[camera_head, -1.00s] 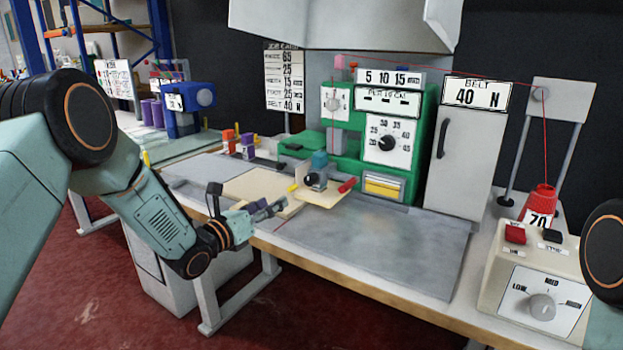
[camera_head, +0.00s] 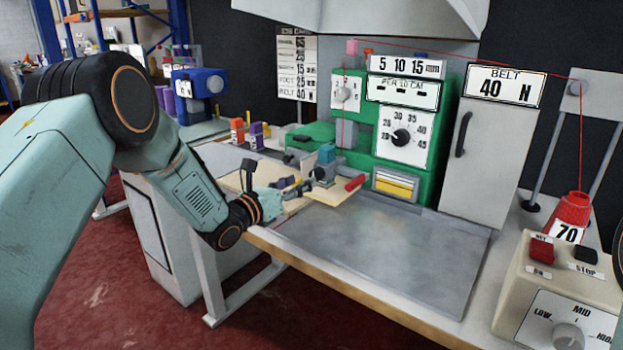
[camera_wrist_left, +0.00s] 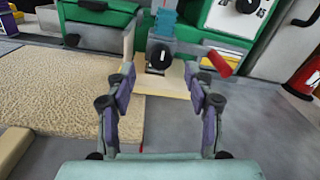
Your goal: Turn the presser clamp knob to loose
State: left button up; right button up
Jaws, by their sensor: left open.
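The presser clamp (camera_head: 326,156) is a small blue-grey block on a pale plate at the front of the green machine. In the left wrist view its round black knob (camera_wrist_left: 159,56) faces me, with a white mark on its face. My left gripper (camera_head: 296,187) is open and empty, just in front of the clamp. In the left wrist view the knob lies beyond and between the open fingertips (camera_wrist_left: 164,82), not touched by them. In the head view the knob is small and partly hard to make out beside the fingers. My right gripper is out of view.
A red-tipped lever (camera_wrist_left: 220,64) sticks out right of the clamp. A beige rug piece (camera_wrist_left: 65,105) lies to the left. The green machine (camera_head: 395,130) stands behind. The grey metal table plate (camera_head: 390,250) at the right front is clear. A control box (camera_head: 560,290) stands far right.

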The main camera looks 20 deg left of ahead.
aim_at(317, 175)
pick_arm(q)
jog(key=x, duration=0.2)
jog(key=b+x, duration=0.1)
jog(key=x, duration=0.1)
jog(key=shift+d+f, duration=0.1)
jog(key=shift+f, duration=0.15)
jog(key=shift+w+r, duration=0.2)
jog(key=shift+w, duration=0.1)
jog(key=shift+w+d, duration=0.15)
jog(key=shift+w, duration=0.1)
jog(key=c, duration=0.3)
grip_shut()
